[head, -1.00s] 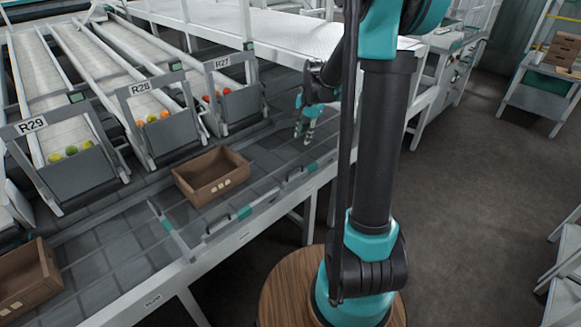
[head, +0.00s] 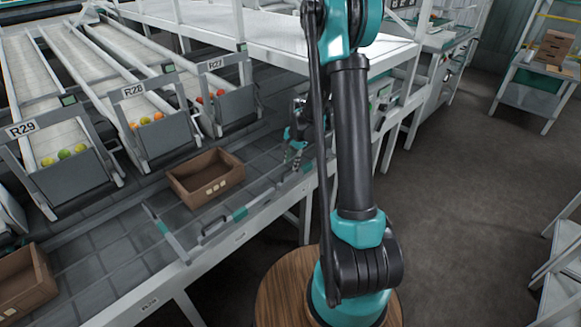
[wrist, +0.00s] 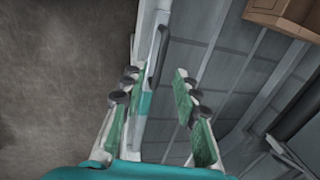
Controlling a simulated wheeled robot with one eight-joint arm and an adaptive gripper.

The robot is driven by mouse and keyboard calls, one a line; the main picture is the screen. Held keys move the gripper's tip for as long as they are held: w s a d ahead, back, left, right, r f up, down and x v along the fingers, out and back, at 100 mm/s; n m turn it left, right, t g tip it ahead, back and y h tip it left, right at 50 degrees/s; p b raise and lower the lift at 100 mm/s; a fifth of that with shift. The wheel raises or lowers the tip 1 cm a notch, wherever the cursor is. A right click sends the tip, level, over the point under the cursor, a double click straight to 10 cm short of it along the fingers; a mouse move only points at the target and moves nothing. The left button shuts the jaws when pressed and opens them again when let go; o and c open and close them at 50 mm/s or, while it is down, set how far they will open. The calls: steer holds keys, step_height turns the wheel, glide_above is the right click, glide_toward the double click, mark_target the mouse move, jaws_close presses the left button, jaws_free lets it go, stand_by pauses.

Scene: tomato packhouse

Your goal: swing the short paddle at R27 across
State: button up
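The short paddle near R27 lies along the conveyor's front rail, partly hidden by my gripper in the head view. In the wrist view, a pale bar with a dark handle and a teal patch, which looks like this paddle (wrist: 146,103), runs between my fingers. My gripper (head: 293,168) is over the front edge, right of the brown crate. In the wrist view my gripper (wrist: 156,78) is open, with green-padded fingers on either side of the bar. I cannot tell whether they touch it. The R27 sign (head: 215,64) stands above its chute.
A brown crate (head: 206,190) sits on the grey conveyor, left of my gripper. Another paddle (head: 166,232) slants across the belt farther left. A second crate (head: 22,290) is at the lower left. Chutes R28 and R29 hold fruit.

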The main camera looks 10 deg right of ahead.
steer(key=shift+w+a+f, duration=0.1)
steer(key=shift+w+f, duration=0.05)
steer(key=shift+f, duration=0.65)
steer(key=shift+w+a+f, duration=0.1)
steer(key=shift+f, duration=0.7)
jaws_close()
